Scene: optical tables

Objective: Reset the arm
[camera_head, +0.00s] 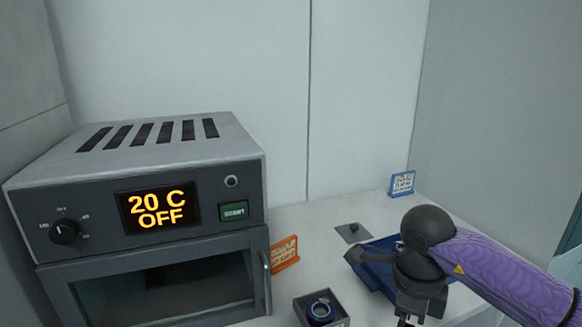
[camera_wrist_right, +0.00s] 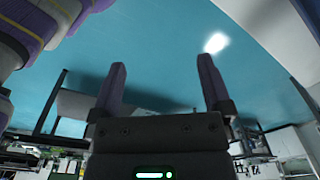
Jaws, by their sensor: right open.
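My right arm comes in from the right in the head view, with a purple sleeve and dark joints, and reaches over the table's right side. In the right wrist view my right gripper (camera_wrist_right: 162,75) has its two fingers well apart. Nothing is between them. Past the fingers is a broad teal surface. In the head view the tips of this gripper cannot be made out. My left gripper does not show.
A grey oven (camera_head: 140,170) reading "20 C OFF" stands at the left, its door closed. An orange sign (camera_head: 285,254), a small open box (camera_head: 321,309) holding a dark blue ring, a grey plate (camera_head: 353,233) and a blue sign (camera_head: 402,183) are on the white table. My arm partly hides a blue tray (camera_head: 372,272).

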